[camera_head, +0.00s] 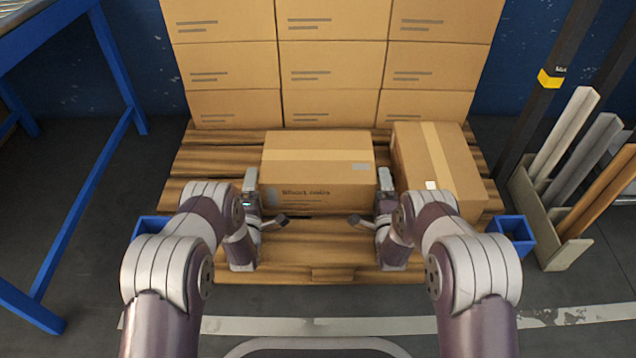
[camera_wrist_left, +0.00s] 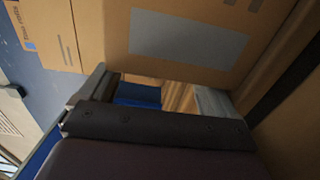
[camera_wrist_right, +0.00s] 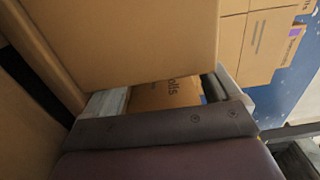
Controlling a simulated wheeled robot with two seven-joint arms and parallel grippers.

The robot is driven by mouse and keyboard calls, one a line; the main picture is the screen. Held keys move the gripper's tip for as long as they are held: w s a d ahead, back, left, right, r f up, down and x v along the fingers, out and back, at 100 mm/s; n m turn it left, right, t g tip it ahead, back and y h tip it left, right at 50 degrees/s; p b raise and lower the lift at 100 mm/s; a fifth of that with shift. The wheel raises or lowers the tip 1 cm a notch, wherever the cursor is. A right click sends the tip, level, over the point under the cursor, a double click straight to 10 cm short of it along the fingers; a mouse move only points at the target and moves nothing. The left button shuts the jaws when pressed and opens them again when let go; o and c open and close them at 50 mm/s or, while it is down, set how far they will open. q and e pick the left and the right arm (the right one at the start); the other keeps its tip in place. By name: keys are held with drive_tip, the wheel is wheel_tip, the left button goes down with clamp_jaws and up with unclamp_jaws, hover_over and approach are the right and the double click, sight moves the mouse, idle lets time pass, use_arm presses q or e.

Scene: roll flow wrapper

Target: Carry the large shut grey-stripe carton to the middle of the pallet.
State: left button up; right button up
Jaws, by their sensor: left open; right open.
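A large shut brown carton (camera_head: 318,183) with a pale tape band and a small grey label is at the middle of the pallet (camera_head: 300,240), in front of the stacked cartons. A grey patch (camera_wrist_left: 188,38) shows on its end in the left wrist view. My left gripper (camera_head: 266,203) is open at the carton's left end. My right gripper (camera_head: 370,203) is open at its right end, in the gap beside another carton. The carton is between the two grippers. I cannot tell whether they touch it, or whether its underside rests fully on the boards.
Another shut carton (camera_head: 437,165) lies on the pallet close to the right. A wall of stacked cartons (camera_head: 331,62) stands at the back. A blue-legged table (camera_head: 75,208) is at left, a rack with upright boards (camera_head: 548,215) at right. Bare pallet shows in front.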

use_arm(q)
drive_tip(key=s, duration=1.1)
drive_tip(key=shift+s, duration=0.45)
use_arm(e)
drive_tip(key=shift+s, duration=0.25)
drive_tip(key=s, duration=1.1)
drive_tip(key=shift+s, duration=0.25)
drive_tip(key=shift+d, duration=0.1)
